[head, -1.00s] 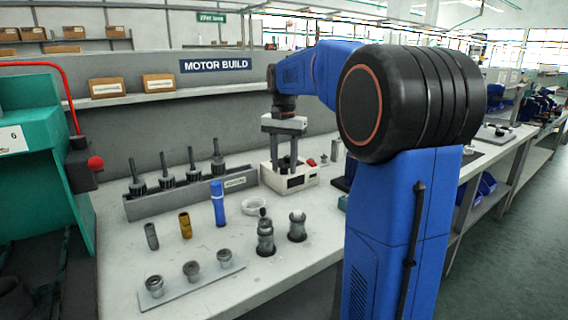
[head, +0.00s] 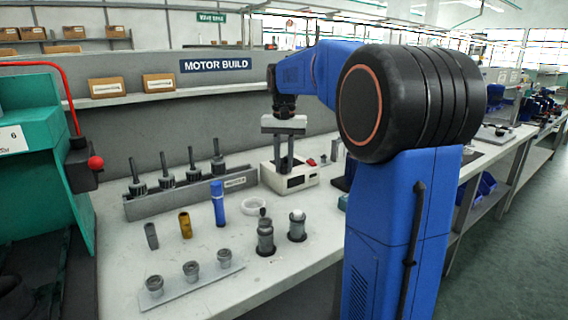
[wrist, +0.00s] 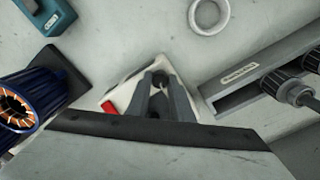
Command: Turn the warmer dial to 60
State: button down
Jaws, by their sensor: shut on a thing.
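The warmer (head: 290,180) is a cream box with a dark display on its front and a red switch, standing on the bench by the back panel. It also shows in the wrist view (wrist: 124,98), with the red switch at its left. My gripper (head: 284,166) points straight down onto the warmer's top. In the wrist view its two grey fingers (wrist: 159,80) are closed around a small dark dial. The fingers mostly hide the dial, and I cannot read its setting or the display.
A grey rack (head: 190,195) with several motor shafts stands left of the warmer. A dark-blue wound part (wrist: 25,108) lies beside the warmer in the wrist view.

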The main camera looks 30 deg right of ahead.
aim_at(284, 167)
jog(key=n, duration=0.5)
jog(key=shift+n, duration=0.3)
jog(key=n, duration=0.5)
jog(key=shift+n, duration=0.3)
jog(key=c, duration=1.6)
grip_release()
jog(key=shift+o, duration=0.2)
notch_tip(284, 167, up, 18)
jog(key=shift+f, duration=0.25)
